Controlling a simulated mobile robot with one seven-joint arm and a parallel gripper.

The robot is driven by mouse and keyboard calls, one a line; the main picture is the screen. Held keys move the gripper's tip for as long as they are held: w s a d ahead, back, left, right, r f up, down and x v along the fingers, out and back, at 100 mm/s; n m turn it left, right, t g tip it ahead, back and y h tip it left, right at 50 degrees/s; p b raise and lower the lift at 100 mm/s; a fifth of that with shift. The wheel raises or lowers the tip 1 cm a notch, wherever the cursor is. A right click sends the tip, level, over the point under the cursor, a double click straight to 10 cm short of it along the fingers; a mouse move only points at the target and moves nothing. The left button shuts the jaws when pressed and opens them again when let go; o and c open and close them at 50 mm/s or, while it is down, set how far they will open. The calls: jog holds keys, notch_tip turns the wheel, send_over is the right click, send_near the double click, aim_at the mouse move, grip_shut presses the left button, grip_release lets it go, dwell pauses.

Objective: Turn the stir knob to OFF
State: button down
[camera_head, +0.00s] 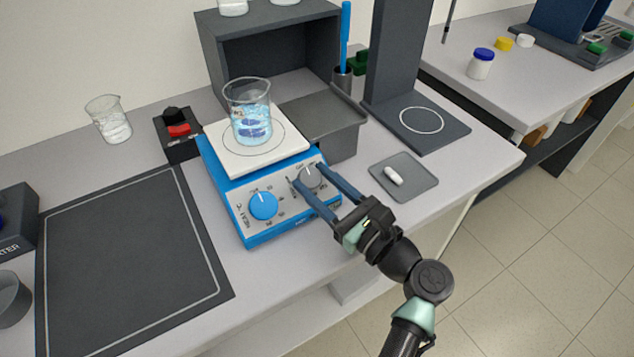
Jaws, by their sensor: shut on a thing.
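The blue hotplate stirrer (241,196) stands on the bench with a white top plate. Its front panel carries a blue heat knob (263,205) on the left and a grey stir knob (310,175) on the right. My gripper (310,182) reaches in from the lower right, its two long blue fingers on either side of the stir knob and shut on it. The fingers hide part of the panel markings there, and the OFF mark is too small to read. A glass beaker (249,110) with blue liquid stands on the top plate.
A dark grey box shelf (215,55) stands behind the stirrer. A grey tray (422,173) with a white stir bar (394,175) lies to the right. A black mat (120,260) covers the bench at left. A red switch box (178,133) and glass beaker (110,120) stand behind it.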

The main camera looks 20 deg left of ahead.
dwell(0.3)
jog(key=shift+c, duration=1.7)
grip_release()
jog(key=r+v, duration=0.1)
jog(key=v, duration=1.2)
jog(key=shift+f, duration=0.5)
jog(key=shift+w, duration=0.1)
